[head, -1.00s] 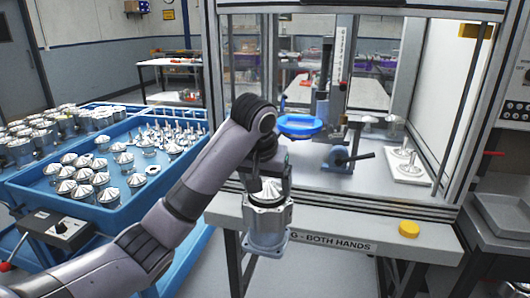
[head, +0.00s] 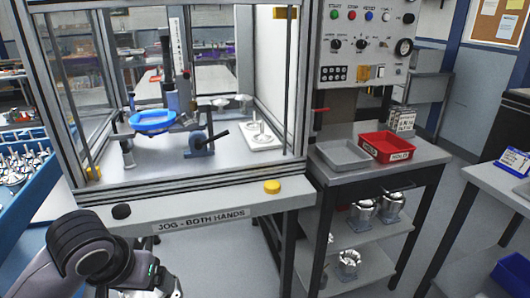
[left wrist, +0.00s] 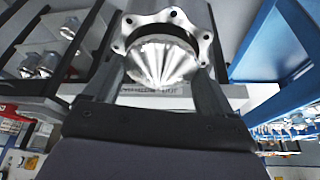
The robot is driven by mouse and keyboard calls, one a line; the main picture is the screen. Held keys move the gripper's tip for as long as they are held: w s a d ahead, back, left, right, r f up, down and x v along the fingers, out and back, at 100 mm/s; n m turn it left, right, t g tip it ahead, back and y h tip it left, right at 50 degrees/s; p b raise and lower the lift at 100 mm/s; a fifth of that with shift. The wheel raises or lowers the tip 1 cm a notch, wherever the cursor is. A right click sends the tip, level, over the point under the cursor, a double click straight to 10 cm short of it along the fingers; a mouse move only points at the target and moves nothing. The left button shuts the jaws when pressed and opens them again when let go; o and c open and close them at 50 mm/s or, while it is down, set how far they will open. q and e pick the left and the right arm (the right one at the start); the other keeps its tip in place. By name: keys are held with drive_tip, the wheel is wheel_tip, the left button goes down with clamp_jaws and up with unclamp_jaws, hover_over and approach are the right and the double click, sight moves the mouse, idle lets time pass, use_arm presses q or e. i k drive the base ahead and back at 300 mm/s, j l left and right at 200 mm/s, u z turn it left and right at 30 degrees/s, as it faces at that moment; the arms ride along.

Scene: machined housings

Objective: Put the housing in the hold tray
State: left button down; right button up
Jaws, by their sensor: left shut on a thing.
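The housing (left wrist: 163,48), a silver machined part with a conical finned top and a flange with bolt holes, is between the fingers of my left gripper (left wrist: 158,72) in the left wrist view. The gripper is shut on it. The hold tray (head: 398,157) is a red open tray with a white label, on the side table right of the machine, well away from my left gripper. It looks empty. My right gripper is not in view.
A grey tray (head: 343,153) sits left of the red one. Several silver housings (head: 363,212) are on the shelves below. The machine's frame post (head: 301,90) and front ledge (head: 210,215) with a yellow button (head: 272,187) lie between.

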sight(385, 146)
drive_tip(key=z, duration=0.65)
drive_tip(key=i+l+z, duration=0.1)
drive_tip(key=z, duration=0.25)
drive_tip(key=i+z, duration=0.8)
drive_tip(key=i+j+z, duration=0.1)
drive_tip(key=i+j, duration=0.25)
drive_tip(key=i, duration=0.2)
